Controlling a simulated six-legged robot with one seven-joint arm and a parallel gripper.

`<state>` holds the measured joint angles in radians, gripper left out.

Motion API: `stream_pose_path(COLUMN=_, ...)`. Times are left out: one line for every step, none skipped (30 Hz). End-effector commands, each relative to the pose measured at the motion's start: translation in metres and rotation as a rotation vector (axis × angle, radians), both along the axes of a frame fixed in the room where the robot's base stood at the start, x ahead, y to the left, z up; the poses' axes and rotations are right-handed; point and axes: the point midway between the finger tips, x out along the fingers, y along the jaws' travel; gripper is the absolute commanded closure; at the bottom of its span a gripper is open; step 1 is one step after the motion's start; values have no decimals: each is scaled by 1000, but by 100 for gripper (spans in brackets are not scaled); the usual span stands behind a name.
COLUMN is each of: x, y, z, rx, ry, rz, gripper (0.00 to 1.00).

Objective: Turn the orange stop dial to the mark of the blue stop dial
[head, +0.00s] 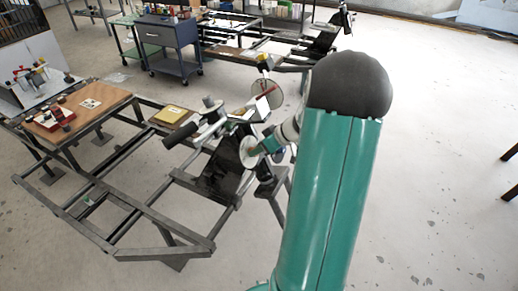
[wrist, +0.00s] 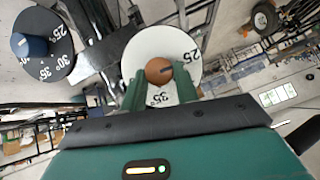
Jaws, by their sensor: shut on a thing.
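The orange stop dial (wrist: 158,69) is a round orange-brown knob in the middle of a white disc (wrist: 143,50) with black numbers 25 and 35 in the wrist view. The two green fingers of my gripper (wrist: 160,77) stand on either side of the knob and are shut on it. The fingers cover part of the disc. The blue stop dial (wrist: 35,46) is a blue knob on a black disc (wrist: 60,63) marked 25, 30 and 35 degrees, at the upper left. Which marks the knobs point to is too small to tell. In the head view the white disc (head: 249,152) is beside my wrist.
A dark steel frame (head: 150,215) spreads left of my arm, with a wooden board (head: 95,110) on it. A black cylinder (head: 180,135) lies near the disc. A grey drawer cart (head: 165,45) stands behind.

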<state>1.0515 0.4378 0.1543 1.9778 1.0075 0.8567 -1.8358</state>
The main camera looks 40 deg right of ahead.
Motion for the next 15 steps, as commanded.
stream_pose_path(x=0, y=-1, z=1, rx=-11, ry=-3, rz=2, gripper=92)
stream_pose_path(x=0, y=-1, z=1, rx=-16, ry=-5, rz=3, gripper=92)
stream_pose_path(x=0, y=-1, z=1, rx=-23, ry=-8, rz=6, gripper=92)
stream_pose_path(x=0, y=-1, z=1, rx=-25, ry=-9, rz=8, gripper=92)
stream_pose_path(x=0, y=-1, z=1, rx=-28, ry=-10, rz=9, gripper=92)
stream_pose_path(x=0, y=-1, z=1, rx=-30, ry=-11, rz=10, gripper=92)
stream_pose_path(x=0, y=-1, z=1, rx=-31, ry=-11, rz=10, gripper=92)
stream_pose_path(x=0, y=-1, z=1, rx=-32, ry=-12, rz=10, gripper=92)
stream_pose_path(x=0, y=-1, z=1, rx=-32, ry=-12, rz=11, gripper=92)
stream_pose_path(x=0, y=-1, z=1, rx=-32, ry=-12, rz=11, gripper=92)
stream_pose_path(x=0, y=-1, z=1, rx=-32, ry=-12, rz=11, gripper=92)
stream_pose_path(x=0, y=-1, z=1, rx=-32, ry=-12, rz=11, gripper=92)
stream_pose_path(x=0, y=-1, z=1, rx=-32, ry=-12, rz=11, gripper=92)
stream_pose_path(x=0, y=-1, z=1, rx=-32, ry=-12, rz=11, gripper=92)
stream_pose_path(x=0, y=-1, z=1, rx=-32, ry=-12, rz=11, gripper=92)
